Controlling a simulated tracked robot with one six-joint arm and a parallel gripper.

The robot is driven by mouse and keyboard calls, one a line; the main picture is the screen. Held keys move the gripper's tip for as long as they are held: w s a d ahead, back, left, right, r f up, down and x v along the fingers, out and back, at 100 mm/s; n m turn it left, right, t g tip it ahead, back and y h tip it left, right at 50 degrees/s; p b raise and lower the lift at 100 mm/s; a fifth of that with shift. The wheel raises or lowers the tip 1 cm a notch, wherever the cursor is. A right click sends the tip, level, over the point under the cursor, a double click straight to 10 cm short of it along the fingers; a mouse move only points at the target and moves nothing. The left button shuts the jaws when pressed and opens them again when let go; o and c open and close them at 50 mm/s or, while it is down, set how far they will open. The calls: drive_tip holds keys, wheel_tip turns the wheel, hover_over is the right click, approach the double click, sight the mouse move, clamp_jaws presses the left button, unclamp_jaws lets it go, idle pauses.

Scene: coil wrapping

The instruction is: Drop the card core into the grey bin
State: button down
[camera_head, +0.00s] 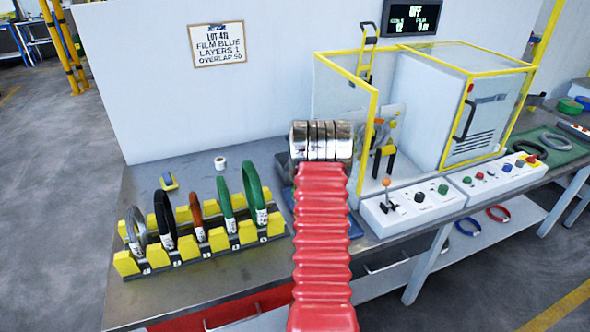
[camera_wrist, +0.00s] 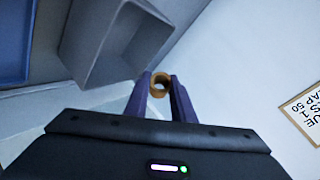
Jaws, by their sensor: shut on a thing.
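The card core (camera_wrist: 161,77) is a short brown ring, seen end-on in the wrist view. My gripper (camera_wrist: 160,84) is shut on it, with a dark purple finger on each side. The grey bin (camera_wrist: 82,40) is at the upper left of the wrist view, seen tilted, with its open inside showing. The core appears just beside the bin's near corner in the picture; I cannot tell their distance.
A blue tray (camera_wrist: 12,45) lies left of the bin. A notice (camera_head: 217,45) hangs on the wall.

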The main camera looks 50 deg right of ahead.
drive_tip(key=c, duration=1.4)
unclamp_jaws()
drive_tip(key=shift+c, duration=0.2)
drive_tip(key=shift+a, duration=0.1)
drive_tip(key=v, duration=1.3)
drive_tip(key=shift+s+a, duration=0.2)
drive_tip(key=shift+s, duration=0.05)
drive_tip(key=shift+r, duration=0.1)
